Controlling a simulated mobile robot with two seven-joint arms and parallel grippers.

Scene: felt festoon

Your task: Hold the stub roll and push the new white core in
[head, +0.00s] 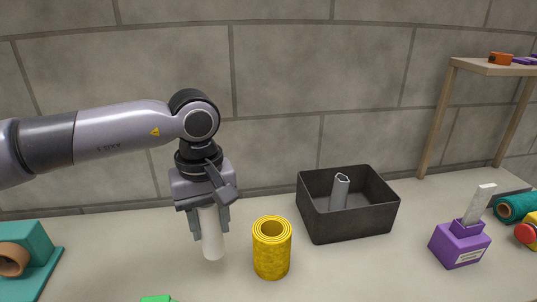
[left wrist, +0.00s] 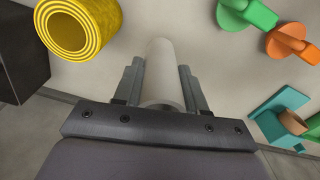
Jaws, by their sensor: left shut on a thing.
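My left gripper (head: 208,222) is shut on the white core (head: 211,245), which hangs upright below the fingers, close above or on the table; I cannot tell if it touches. In the left wrist view the white core (left wrist: 160,75) lies between the fingers. The yellow felt roll (head: 271,262), the likely stub roll, stands on end just right of the core and apart from it. Its open centre faces up, and no gripper is on it. The yellow roll (left wrist: 103,15) also shows at top left in the left wrist view. My right gripper is not in view.
A dark open bin (head: 350,224) with a grey tube (head: 340,191) inside stands right of the yellow roll. A purple holder (head: 460,246) and a teal roll (head: 517,206) are at right. A teal stand (head: 33,273) is at left. A green thing (head: 157,299) shows at the front edge.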

